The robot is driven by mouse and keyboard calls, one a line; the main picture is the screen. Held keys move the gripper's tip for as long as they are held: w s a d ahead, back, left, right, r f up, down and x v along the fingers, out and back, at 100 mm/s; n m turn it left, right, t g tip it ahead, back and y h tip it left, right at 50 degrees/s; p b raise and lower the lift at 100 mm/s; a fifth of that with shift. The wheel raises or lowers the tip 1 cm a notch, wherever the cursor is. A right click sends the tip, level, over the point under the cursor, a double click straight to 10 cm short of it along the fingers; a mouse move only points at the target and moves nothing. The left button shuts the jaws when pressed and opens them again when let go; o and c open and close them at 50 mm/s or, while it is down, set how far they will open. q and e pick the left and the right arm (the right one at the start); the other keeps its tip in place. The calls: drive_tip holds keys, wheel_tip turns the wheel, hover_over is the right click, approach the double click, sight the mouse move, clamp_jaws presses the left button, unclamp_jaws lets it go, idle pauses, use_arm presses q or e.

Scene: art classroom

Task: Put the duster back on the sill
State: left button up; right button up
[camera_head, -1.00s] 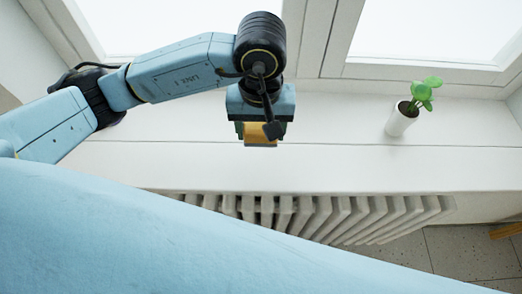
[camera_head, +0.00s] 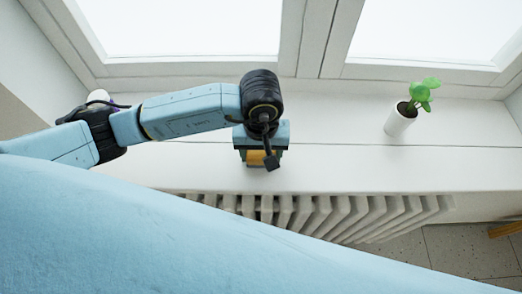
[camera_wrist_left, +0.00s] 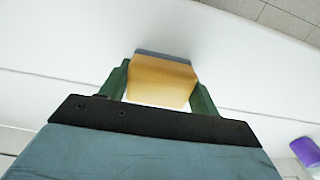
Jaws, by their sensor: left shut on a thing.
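The duster (camera_head: 262,158) is a yellow-tan block, partly hidden under my left gripper in the head view. In the left wrist view the duster (camera_wrist_left: 160,80) shows a wooden-coloured body with a grey layer along its far edge. My left gripper (camera_head: 262,152) is shut on it, one green finger on each side, over the white sill (camera_head: 330,168) near its front edge. I cannot tell whether the duster touches the sill. My right gripper is not in view.
A white pot with a green plant (camera_head: 401,120) stands on the sill to the right. A radiator (camera_head: 330,215) is below the sill's front edge. A purple object (camera_wrist_left: 305,151) shows at lower right in the left wrist view. The sill between gripper and plant is clear.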

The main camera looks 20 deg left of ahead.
use_arm(q)
drive_tip(key=o, duration=0.9)
drive_tip(key=shift+f, duration=0.1)
drive_tip(key=shift+o, duration=0.2)
wheel_tip(320, 180, up, 12)
drive_tip(key=b, duration=0.1)
drive_tip(key=shift+r, duration=0.2)
